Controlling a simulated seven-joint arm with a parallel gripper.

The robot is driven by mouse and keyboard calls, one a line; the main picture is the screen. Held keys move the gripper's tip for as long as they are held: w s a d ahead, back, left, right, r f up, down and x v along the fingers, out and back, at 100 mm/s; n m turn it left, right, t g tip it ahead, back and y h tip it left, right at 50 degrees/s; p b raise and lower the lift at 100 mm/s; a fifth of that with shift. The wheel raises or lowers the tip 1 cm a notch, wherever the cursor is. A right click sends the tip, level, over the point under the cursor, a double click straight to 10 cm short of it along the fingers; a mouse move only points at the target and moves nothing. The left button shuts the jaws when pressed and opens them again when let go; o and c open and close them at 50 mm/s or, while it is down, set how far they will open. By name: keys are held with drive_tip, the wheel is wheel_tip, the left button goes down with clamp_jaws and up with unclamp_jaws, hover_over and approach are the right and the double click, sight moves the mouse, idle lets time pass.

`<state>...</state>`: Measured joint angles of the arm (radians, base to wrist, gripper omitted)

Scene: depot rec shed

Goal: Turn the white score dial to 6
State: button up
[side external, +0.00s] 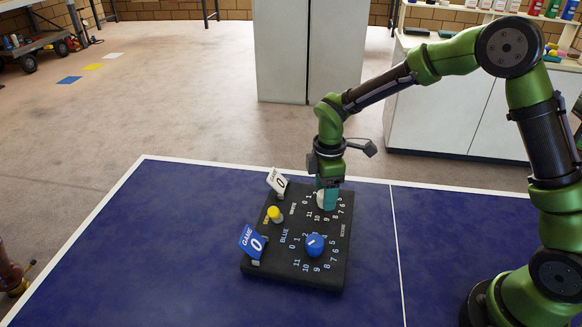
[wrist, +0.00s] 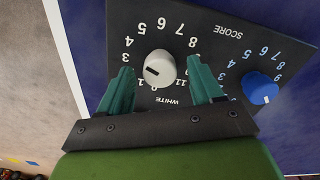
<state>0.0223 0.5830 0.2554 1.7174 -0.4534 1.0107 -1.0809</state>
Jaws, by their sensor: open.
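The white score dial (wrist: 159,67) sits on the black scoreboard (wrist: 225,22), ringed by white numbers. Its dark pointer mark aims left in the wrist view, roughly at the 2 position, which the left finger covers. The 6 is on the far side of the dial, at the top of the ring. My gripper (wrist: 159,74) is open, with one teal finger on each side of the dial; gaps show between fingers and dial. In the side external view my gripper (side external: 328,197) points down over the board and partly hides the white dial (side external: 320,199).
A blue dial (side external: 316,245) is on the same board. A yellow-topped knob (side external: 274,212), a white GAME flip card (side external: 277,181) and a blue one (side external: 252,242), both showing 0, stand along its left edge. The blue table (side external: 150,235) is otherwise clear around the board.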

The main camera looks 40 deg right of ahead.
drive_tip(key=shift+f, duration=0.3)
drive_tip(key=c, duration=1.1)
drive_tip(key=shift+o, duration=0.2)
drive_tip(key=shift+m, duration=0.3)
drive_tip(key=m, duration=0.4)
drive_tip(key=shift+r+m, duration=0.1)
drive_tip(key=shift+m, duration=0.3)
drive_tip(key=m, duration=0.5)
drive_tip(key=shift+m, duration=0.4)
